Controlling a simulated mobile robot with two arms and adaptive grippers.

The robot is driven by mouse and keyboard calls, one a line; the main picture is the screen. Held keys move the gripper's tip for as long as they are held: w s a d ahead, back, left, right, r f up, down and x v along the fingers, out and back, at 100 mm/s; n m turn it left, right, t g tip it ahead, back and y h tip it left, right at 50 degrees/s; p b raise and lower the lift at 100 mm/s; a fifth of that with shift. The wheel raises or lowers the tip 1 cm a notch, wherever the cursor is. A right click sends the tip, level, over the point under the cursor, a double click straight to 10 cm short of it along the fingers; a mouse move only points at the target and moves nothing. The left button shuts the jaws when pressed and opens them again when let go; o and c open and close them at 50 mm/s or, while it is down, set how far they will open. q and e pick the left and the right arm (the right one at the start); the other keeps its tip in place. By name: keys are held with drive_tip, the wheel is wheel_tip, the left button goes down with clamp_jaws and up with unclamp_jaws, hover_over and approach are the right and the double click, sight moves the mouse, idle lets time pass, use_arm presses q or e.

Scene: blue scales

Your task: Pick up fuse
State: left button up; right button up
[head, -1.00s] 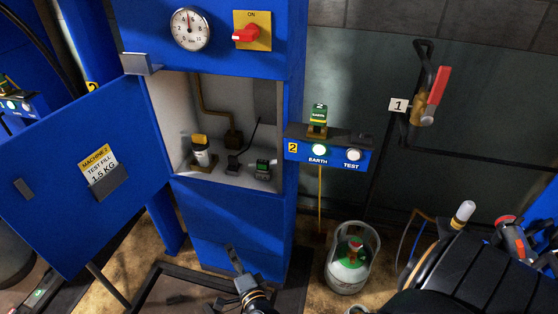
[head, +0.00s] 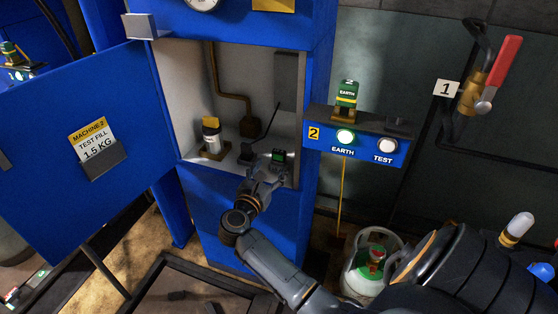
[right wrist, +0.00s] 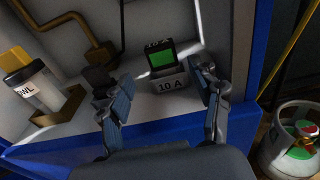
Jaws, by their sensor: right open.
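In the head view the fuse (head: 279,155) sits at the front right of the open blue cabinet's shelf. My right gripper (head: 268,172) is at the cabinet's front lip, just before the fuse. In the right wrist view its open fingers (right wrist: 155,78) stand left and right of the holder, with nothing held between them. My left gripper is out of view.
A white canister with a yellow top (head: 211,135) stands left on the shelf, beside a black plug with a cable (head: 246,152). The cabinet's blue door (head: 60,150) hangs open at left. A button panel (head: 362,147) juts out at right, above a gas cylinder (head: 362,282).

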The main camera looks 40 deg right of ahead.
sight(278, 157)
drive_tip(key=shift+r+x, duration=0.15)
drive_tip(key=shift+x, duration=1.35)
drive_tip(key=shift+r+x, duration=0.15)
drive_tip(key=shift+x, duration=1.4)
drive_tip(key=shift+s, duration=0.15)
drive_tip(key=c, duration=1.3)
